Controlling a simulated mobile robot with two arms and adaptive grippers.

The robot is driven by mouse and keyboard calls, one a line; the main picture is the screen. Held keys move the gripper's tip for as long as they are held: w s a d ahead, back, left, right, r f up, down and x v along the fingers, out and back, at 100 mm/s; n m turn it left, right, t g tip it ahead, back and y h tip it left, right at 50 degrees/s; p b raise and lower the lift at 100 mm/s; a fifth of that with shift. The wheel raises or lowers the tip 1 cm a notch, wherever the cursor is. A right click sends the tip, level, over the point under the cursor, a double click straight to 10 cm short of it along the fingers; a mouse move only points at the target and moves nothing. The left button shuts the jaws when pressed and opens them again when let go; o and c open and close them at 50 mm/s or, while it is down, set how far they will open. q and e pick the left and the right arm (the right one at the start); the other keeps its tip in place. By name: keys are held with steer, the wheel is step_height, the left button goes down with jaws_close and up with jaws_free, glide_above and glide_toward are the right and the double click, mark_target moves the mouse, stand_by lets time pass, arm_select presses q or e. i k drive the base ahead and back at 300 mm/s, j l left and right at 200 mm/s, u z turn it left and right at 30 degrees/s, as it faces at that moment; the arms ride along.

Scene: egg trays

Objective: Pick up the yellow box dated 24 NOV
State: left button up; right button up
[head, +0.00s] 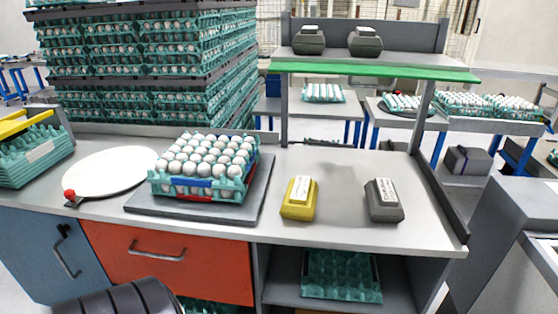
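A yellow box (299,210) with a white label on its top sits upright on the grey worktop (340,170), right of the egg tray. The print on its label is too small for me to read, so I cannot confirm the date. A dark grey box (386,211) with a similar white label stands to its right, with bare worktop between them. Neither of my grippers is in view.
A full egg tray (212,189) stands on a dark board (257,203) left of the yellow box. A green-edged shelf (375,70) holds two more dark boxes (309,43) (366,44) above the back. Worktop in front of the yellow box is clear.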

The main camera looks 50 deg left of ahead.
mark_target(299, 201)
steer(key=u, duration=1.4)
